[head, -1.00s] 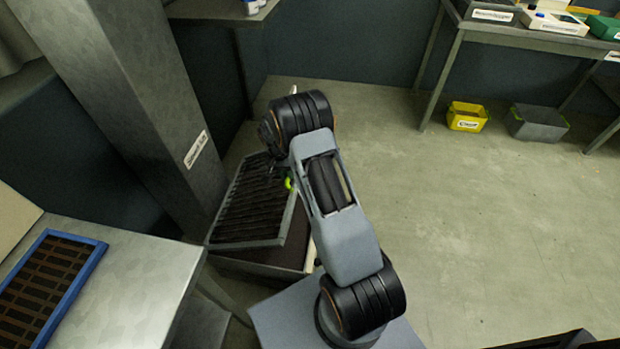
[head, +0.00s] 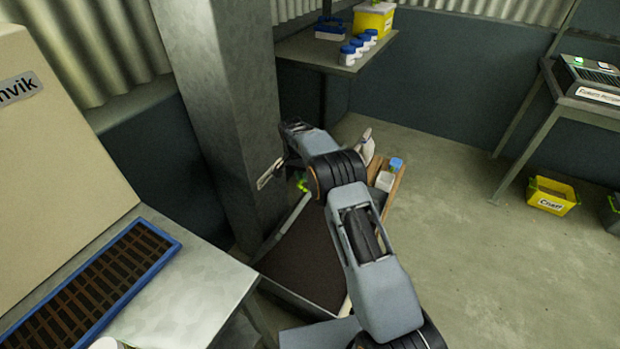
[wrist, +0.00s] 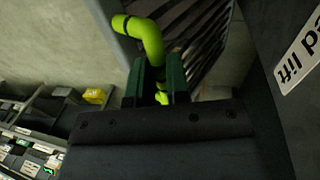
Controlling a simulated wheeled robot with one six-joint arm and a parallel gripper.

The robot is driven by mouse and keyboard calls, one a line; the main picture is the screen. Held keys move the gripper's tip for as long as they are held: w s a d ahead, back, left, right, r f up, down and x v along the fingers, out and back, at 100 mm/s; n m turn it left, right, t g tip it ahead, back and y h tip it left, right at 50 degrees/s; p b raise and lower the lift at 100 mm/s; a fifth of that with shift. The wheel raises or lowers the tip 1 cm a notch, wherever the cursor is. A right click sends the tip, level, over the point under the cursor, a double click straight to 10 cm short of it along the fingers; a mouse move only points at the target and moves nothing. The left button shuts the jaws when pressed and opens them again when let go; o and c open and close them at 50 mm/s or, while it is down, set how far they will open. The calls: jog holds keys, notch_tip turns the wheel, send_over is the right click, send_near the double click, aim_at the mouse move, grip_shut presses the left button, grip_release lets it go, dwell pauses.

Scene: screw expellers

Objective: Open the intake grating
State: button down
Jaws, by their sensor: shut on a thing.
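The intake box (head: 305,262) stands on the floor beside the steel column in the head view. Its dark inside lies uncovered. The grating's bright green handle (head: 302,185) shows above the box's far side, partly behind my arm; it also shows in the wrist view (wrist: 148,38). My gripper (wrist: 160,78) is shut on this handle, with a dark green finger on each side of it. The slatted grating (wrist: 200,35) shows behind the handle in the wrist view, raised off the box. In the head view the grating is mostly hidden or seen edge-on.
The steel column (head: 215,110) with a label (head: 268,173) rises close to my gripper. A metal table (head: 195,285) with a blue-framed tray (head: 165,240) is at left. A shelf (head: 330,52) with bottles is behind. Open floor (head: 470,250) lies to the right.

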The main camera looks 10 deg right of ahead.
jog(key=shift+s+a+f, duration=0.1)
jog(key=shift+a+f, duration=0.15)
jog(key=shift+f, duration=0.3)
jog(key=c, duration=1.4)
grip_release()
jog(key=shift+a+f, duration=0.1)
jog(key=o, duration=0.3)
jog(key=shift+w+d+r, duration=0.2)
jog(key=shift+r, duration=0.05)
notch_tip(320, 180, up, 13)
jog(key=w+a+p, duration=0.1)
jog(key=a+p, duration=0.1)
jog(key=p, duration=0.1)
jog(key=shift+w+r, duration=0.2)
jog(key=shift+w, duration=0.2)
jog(key=shift+a, duration=0.1)
